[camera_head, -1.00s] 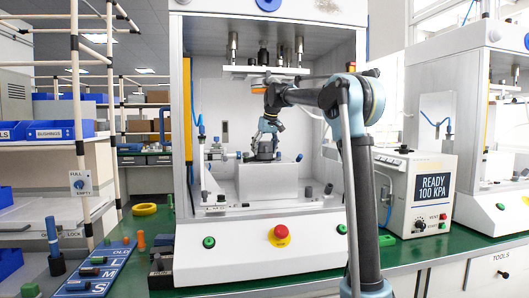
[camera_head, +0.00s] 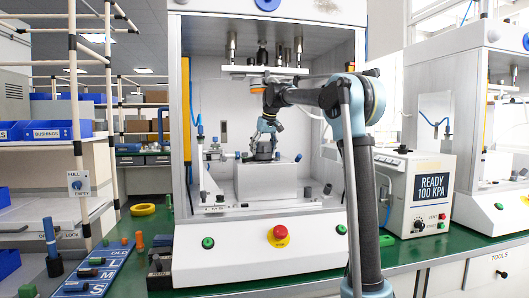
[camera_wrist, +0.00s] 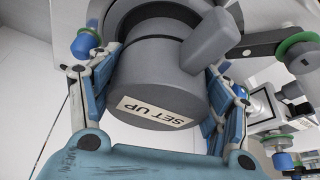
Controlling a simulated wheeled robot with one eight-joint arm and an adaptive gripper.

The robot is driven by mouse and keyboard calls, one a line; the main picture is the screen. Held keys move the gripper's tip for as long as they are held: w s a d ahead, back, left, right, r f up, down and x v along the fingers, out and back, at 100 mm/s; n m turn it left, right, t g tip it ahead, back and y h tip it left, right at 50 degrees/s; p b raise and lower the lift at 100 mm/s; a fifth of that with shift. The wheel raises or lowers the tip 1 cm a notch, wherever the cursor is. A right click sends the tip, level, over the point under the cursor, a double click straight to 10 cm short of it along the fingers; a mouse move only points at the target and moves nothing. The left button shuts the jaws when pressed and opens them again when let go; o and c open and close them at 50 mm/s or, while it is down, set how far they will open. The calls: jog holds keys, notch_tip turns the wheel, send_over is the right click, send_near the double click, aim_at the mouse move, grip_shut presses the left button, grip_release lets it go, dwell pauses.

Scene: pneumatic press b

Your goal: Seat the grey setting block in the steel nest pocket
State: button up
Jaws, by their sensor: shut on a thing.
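The grey setting block (camera_wrist: 152,84) is a round grey body with a side lug and a "SET UP" label, seen close in the wrist view. My gripper (camera_wrist: 160,92) is shut on it, with blue-backed fingers on both sides. In the head view my gripper (camera_head: 266,130) points down inside the press, and the dark grey block (camera_head: 263,149) sits under it, just above or on the nest area atop the pale pedestal (camera_head: 265,182). The nest pocket is hidden by the block, so I cannot tell whether the block is in it.
The press ram plate (camera_head: 264,71) hangs above my arm. Blue-ended fittings (camera_head: 216,153) stand left of the nest. A red stop button (camera_head: 280,233) is on the front panel. A blue tray (camera_head: 98,268) with small parts lies at lower left.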

jog(key=shift+f, duration=1.4)
dwell(0.5)
jog(key=shift+r, duration=0.15)
jog(key=shift+r, duration=1.2)
jog(key=shift+r, duration=0.15)
jog(key=shift+f, duration=1.5)
jog(key=shift+r, duration=0.2)
dwell(0.3)
jog(key=shift+r, duration=1.15)
jog(key=shift+r, duration=0.15)
jog(key=shift+f, duration=1.2)
